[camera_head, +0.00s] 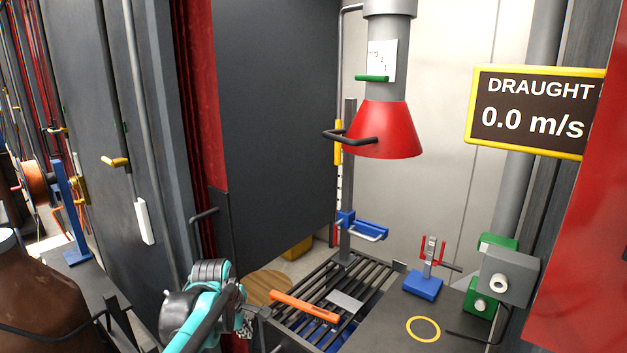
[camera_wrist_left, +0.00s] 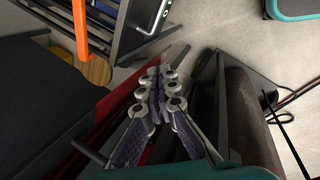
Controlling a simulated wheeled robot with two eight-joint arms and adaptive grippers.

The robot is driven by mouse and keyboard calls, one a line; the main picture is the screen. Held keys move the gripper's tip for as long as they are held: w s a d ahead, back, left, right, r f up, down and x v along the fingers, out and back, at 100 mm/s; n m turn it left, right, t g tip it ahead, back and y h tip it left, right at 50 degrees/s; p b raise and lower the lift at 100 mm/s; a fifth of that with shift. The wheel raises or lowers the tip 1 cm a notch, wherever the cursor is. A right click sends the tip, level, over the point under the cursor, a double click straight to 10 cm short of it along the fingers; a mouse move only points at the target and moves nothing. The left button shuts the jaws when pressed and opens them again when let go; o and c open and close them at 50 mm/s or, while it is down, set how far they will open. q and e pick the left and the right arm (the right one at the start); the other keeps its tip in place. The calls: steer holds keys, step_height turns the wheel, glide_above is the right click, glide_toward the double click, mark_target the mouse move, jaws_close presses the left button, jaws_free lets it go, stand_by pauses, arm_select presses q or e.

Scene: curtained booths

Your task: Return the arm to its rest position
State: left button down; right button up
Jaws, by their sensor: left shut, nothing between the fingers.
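My left arm (camera_head: 205,305), teal and grey, comes in at the bottom left of the head view. Its gripper (camera_head: 244,322) shows small and partly hidden beside the slatted bench. In the left wrist view the left gripper (camera_wrist_left: 158,92) has its fingers together, with nothing between them. It hangs over open space near the red curtain edge (camera_wrist_left: 118,98). My right gripper is in neither view.
A slatted bench (camera_head: 350,271) with an orange bar (camera_head: 304,306) stands right of my left arm. A red hood (camera_head: 384,132) hangs above it. A dark panel (camera_head: 275,110) stands behind. A brown vessel (camera_head: 40,285) stands at the left.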

arm_select(q)
steer(key=s+a+f+m+t+y, duration=0.1)
steer(key=s+f+m+t, duration=0.2)
steer(key=s+m, duration=1.4)
steer(key=s, duration=0.6)
steer(key=shift+s+f+m, duration=0.2)
steer(key=shift+m, duration=0.1)
